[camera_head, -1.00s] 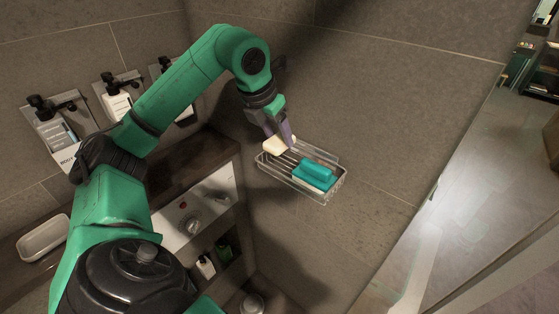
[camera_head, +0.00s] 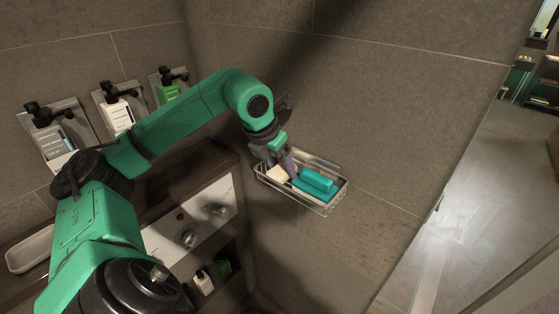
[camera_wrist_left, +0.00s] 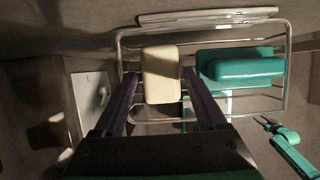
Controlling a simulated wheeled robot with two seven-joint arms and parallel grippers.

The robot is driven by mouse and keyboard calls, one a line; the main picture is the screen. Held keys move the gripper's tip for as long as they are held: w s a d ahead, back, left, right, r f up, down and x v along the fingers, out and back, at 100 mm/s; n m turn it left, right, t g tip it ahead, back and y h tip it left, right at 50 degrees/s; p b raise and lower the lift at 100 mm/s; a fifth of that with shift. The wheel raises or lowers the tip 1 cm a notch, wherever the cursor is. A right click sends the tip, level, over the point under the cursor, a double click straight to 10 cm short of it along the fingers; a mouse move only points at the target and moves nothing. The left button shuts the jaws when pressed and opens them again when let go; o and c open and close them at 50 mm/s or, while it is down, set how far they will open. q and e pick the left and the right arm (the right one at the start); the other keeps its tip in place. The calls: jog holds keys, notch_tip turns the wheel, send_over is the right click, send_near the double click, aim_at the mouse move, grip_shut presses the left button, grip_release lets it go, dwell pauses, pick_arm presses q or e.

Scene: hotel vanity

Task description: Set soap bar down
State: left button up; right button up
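A cream soap bar (camera_head: 278,174) rests in the left part of a wire soap rack (camera_head: 325,209) on the wall. My left gripper (camera_head: 279,165) is over the rack, with its fingers on either side of the bar. In the left wrist view the bar (camera_wrist_left: 161,75) lies between the fingertips (camera_wrist_left: 161,80), with narrow gaps at its sides; the gripper looks open. A green arm, apparently my right one, shows small at the lower right there, its dark end (camera_wrist_left: 264,122) too small to read.
Teal soap bars (camera_head: 315,183) fill the right part of the rack, close to the right finger. Wall dispensers (camera_head: 117,115) hang at the left. A white tray (camera_head: 30,250) sits on the counter. The wall right of the rack is clear.

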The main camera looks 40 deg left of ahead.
pick_arm(q)
jog(key=shift+r, duration=0.3)
jog(key=shift+s+r, duration=0.1)
jog(key=shift+r, duration=0.25)
jog(key=p+v, duration=0.2)
jog(key=v, duration=0.9)
